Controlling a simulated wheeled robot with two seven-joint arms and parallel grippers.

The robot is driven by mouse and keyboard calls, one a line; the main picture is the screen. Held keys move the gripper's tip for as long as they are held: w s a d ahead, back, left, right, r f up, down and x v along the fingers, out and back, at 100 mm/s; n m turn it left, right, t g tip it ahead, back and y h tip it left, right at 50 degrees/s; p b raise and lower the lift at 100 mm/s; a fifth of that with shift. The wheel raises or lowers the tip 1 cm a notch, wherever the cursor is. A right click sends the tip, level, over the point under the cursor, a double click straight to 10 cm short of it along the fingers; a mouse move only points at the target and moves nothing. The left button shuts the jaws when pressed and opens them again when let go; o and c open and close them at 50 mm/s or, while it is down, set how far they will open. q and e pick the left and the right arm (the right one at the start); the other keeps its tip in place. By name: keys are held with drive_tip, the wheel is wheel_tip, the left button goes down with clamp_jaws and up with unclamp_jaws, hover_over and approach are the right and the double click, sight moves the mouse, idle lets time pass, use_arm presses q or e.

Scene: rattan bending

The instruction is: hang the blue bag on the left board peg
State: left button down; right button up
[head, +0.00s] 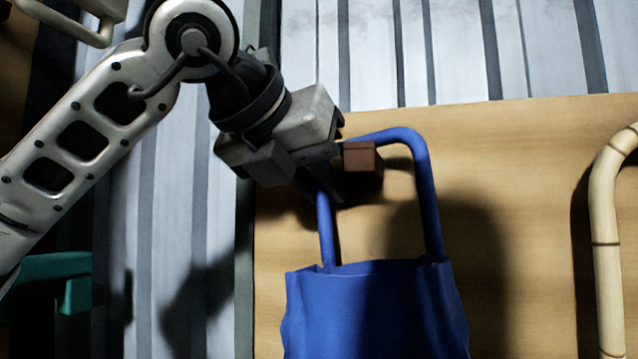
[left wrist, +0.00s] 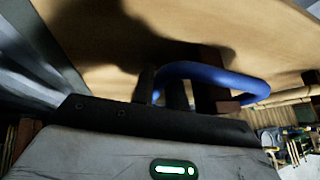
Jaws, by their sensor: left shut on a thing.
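The blue bag (head: 375,310) hangs upright in front of the wooden board, its handle a tall blue loop. My left gripper (head: 330,178) is shut on the upper left part of the handle. The brown peg (head: 362,160) stands out from the board just right of the gripper, and in the head view it shows inside the handle loop, under its top bar. The left wrist view shows the handle (left wrist: 205,72) by the peg (left wrist: 215,95). I cannot tell whether the handle rests on the peg. My right gripper is not in view.
The wooden board (head: 540,150) fills the right side, in front of a corrugated metal wall (head: 170,230). A bent rattan pole (head: 606,240) stands at the right edge. A green object (head: 75,290) is at the lower left. Shadows darken the board around the bag.

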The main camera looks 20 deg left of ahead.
use_arm(q)
drive_tip(key=c, duration=1.3)
unclamp_jaws()
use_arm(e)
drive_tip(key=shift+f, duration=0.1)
use_arm(q)
drive_tip(key=shift+b+v, duration=1)
drive_tip(key=shift+v, duration=7.05)
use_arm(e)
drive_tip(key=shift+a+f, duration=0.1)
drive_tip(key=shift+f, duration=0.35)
use_arm(q)
drive_tip(key=shift+a, duration=0.15)
